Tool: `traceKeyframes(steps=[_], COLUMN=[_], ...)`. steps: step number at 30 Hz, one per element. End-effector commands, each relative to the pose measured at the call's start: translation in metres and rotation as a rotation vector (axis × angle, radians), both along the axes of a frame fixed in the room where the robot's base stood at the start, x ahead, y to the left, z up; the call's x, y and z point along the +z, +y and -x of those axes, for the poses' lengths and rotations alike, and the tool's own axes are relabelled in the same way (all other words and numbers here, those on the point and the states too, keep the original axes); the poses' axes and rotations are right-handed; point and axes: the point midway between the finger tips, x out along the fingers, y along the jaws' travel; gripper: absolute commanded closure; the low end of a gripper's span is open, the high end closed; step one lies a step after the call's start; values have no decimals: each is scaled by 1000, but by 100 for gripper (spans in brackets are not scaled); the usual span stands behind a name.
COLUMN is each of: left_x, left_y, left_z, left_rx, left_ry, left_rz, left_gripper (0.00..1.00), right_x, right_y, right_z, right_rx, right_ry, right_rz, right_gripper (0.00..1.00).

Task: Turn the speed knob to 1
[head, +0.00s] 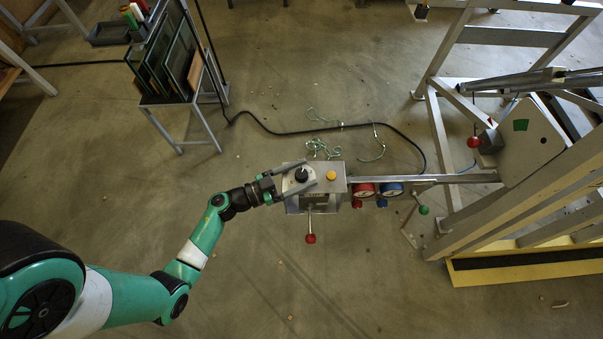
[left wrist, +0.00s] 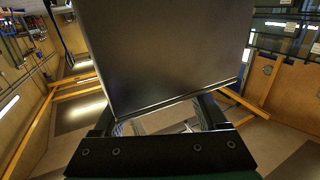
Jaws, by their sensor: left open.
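The control box (head: 337,188) is a grey metal box near the middle of the head view. On its top are a black round knob (head: 301,174) on a pale plate and a yellow button (head: 331,176). A lever with a red ball (head: 310,239) sticks out of its front. My left gripper (head: 308,173) reaches in from the left, open, with one finger on each side of the knob as seen from above. I cannot tell whether the fingers touch it. The left wrist view shows a large dark box face (left wrist: 170,50) beyond the fingers; the knob's markings are unreadable.
A red gauge (head: 363,190) and a blue gauge (head: 391,189) sit right of the box beside a metal rail. A large tilted frame (head: 520,195) stands at the right. A glass rack (head: 172,60) stands upper left. A black cable (head: 290,132) crosses the floor.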

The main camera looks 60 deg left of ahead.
Motion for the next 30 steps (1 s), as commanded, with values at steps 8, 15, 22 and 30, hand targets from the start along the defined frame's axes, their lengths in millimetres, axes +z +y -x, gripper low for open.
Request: traceKeyframes(steps=[8,15,22,30], left_x=[0,0,2,-1], left_y=[0,0,-2,-3], left_z=[0,1,0,-1], left_rx=[0,0,23,224], left_ry=[0,0,-4,-14], left_rz=[0,0,1,-3], left_gripper=[58,100,100,100], right_x=[0,0,4,-1], right_y=[0,0,0,0], right_z=[0,0,0,0], right_rx=[0,0,0,0], right_ry=[0,0,0,0], right_rz=[0,0,0,0], right_gripper=[50,50,50,50])
